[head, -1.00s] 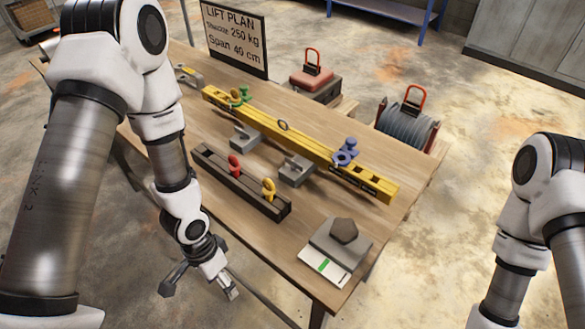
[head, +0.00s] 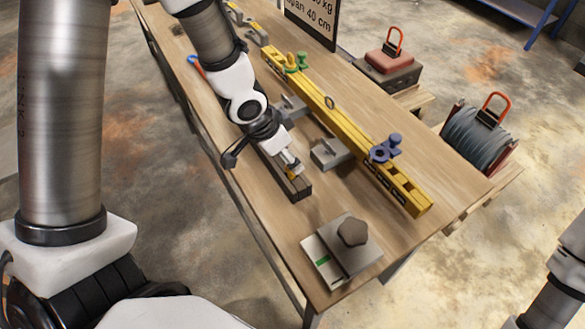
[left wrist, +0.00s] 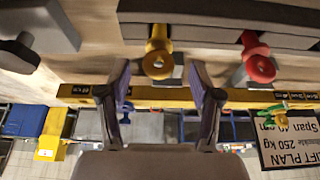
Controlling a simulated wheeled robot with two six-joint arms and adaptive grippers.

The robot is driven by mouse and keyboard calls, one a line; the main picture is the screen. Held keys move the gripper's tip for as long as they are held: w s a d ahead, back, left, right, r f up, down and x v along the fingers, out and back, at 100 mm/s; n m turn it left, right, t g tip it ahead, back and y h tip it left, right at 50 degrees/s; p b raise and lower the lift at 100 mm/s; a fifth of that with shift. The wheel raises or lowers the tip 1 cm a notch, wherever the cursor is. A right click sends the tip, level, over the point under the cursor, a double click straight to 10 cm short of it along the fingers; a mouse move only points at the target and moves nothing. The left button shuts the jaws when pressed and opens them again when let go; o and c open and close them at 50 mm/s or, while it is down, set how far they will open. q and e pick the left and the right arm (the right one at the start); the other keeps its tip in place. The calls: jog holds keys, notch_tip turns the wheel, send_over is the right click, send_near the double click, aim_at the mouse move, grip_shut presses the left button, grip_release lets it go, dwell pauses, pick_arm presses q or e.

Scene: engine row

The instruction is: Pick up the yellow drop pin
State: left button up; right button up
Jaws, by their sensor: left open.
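The yellow drop pin (left wrist: 157,55) stands in a long dark block (left wrist: 200,20) on the bench, its ring end towards me in the left wrist view. In the head view only a bit of yellow shows by my left gripper (head: 288,166), over the near end of the block (head: 301,191). The left gripper (left wrist: 163,90) is open, with one finger on each side of the pin's line. The pin looks free between them, not gripped. A red pin (left wrist: 257,62) stands beside it in the same block. My right gripper is out of view.
A yellow beam (head: 345,123) with green and blue shackles (head: 385,148) lies behind the block. A grey bracket (head: 329,153) sits between them. A grey plate with a dark lump (head: 353,232) is near the front corner. Bare bench lies between plate and block.

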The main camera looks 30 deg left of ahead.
aim_at(291, 172)
pick_arm(q)
jog(key=x, duration=0.5)
jog(key=shift+d, duration=0.1)
grip_shut()
